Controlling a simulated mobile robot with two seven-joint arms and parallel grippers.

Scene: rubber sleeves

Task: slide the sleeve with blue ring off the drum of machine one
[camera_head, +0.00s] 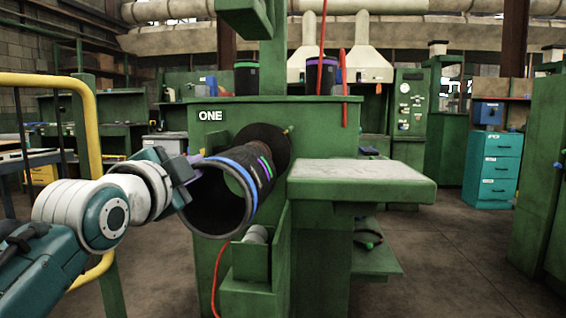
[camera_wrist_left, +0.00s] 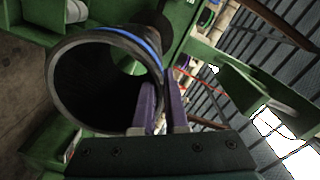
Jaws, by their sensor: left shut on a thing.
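The black sleeve with blue ring (camera_head: 240,165) sticks out toward me from the front of machine one (camera_head: 233,112), its open end facing me. My left gripper (camera_head: 193,170), with purple fingers, is shut on its near rim at the upper left. In the left wrist view the fingers (camera_wrist_left: 165,108) straddle the wall of the sleeve (camera_wrist_left: 100,90), one inside and one outside. Green shows deep inside the sleeve. The drum is hidden, so I cannot tell how much of it is inside the sleeve. My right gripper is not in view.
A dark round flange (camera_head: 277,141) sits behind the sleeve on the machine. A pale-topped green table (camera_head: 360,172) stands to the right, and a green bin (camera_head: 250,262) below. A yellow rail (camera_head: 93,125) is at left.

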